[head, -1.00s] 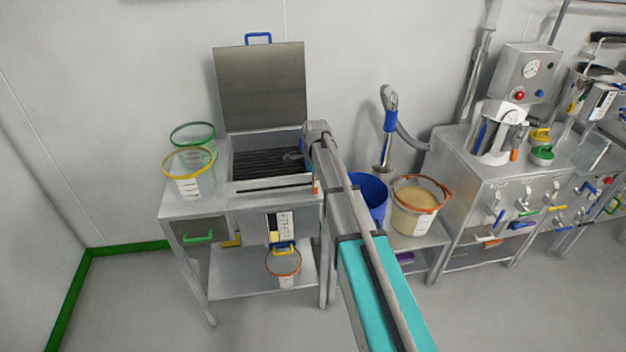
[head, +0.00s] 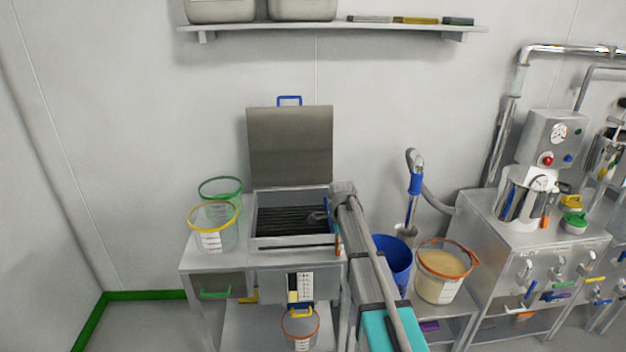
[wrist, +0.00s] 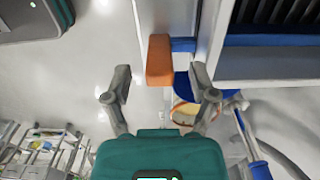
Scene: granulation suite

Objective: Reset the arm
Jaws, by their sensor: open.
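My gripper (wrist: 160,88) is open in the wrist view, its two grey fingers spread apart with nothing between them. In the head view my arm reaches from the bottom up to the right edge of the steel sieve station, and the gripper's fingertips are hard to make out there. The station's tray with dark bars (head: 291,219) is open under a raised grey lid (head: 290,147). In the wrist view an orange block with a blue stem (wrist: 160,62) lies just beyond the fingers, beside the station's edge. I cannot tell if they touch.
Two clear buckets, with green rim (head: 221,190) and yellow rim (head: 212,228), stand on the station's left. A blue bucket (head: 398,262) and an orange-rimmed bucket of pale material (head: 443,272) stand on a low bench at right. A wall shelf (head: 330,27) is above.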

